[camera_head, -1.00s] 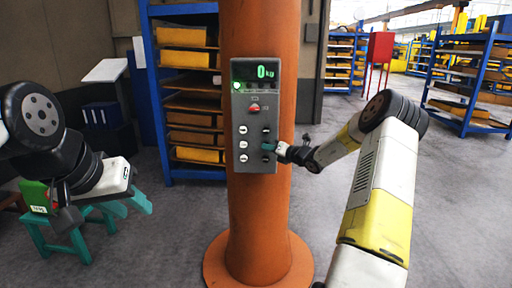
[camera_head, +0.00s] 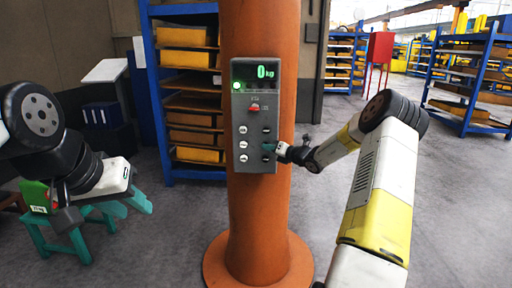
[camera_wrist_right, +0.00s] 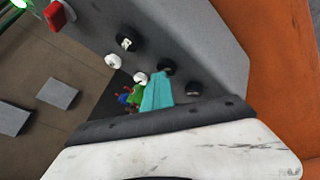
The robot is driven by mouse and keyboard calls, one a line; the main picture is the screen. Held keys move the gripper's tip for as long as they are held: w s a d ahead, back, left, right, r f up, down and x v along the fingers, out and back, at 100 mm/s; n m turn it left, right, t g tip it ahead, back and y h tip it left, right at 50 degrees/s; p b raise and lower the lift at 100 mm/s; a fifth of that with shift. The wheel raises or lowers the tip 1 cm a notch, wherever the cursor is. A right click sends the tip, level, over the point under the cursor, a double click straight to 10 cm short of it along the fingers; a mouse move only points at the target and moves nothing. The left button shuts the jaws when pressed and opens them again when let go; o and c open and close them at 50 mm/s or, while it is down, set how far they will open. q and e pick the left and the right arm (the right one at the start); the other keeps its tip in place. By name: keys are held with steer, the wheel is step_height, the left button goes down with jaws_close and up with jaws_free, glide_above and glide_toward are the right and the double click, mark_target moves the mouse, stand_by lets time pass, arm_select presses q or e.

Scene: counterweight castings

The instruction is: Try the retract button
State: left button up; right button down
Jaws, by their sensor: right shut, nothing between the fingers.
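A grey control panel (camera_head: 254,115) is fixed to the orange column. It has three pale buttons (camera_head: 243,144) in a left column and dark buttons (camera_head: 266,129) in a right column. Their labels are too small to read, so I cannot tell which is retract. My right gripper (camera_head: 268,147) is shut and empty, its teal tips at the right column around the middle button, partly hiding it. In the right wrist view its tips (camera_wrist_right: 157,92) lie close to the panel's buttons; contact is unclear. My left gripper (camera_head: 68,217) hangs at the left, its jaw state unclear.
A teal stool (camera_head: 75,236) stands at the left, a blue rack (camera_head: 160,100) behind the column.

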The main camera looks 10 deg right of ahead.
stand_by(0.7)
steer(key=shift+s+a, duration=0.25)
steer(key=shift+s, duration=0.6)
steer(key=s, duration=0.2)
steer(key=s+a, duration=0.1)
steer(key=s, duration=0.1)
steer(key=shift+s+a, duration=0.15)
steer(key=shift+s, duration=0.25)
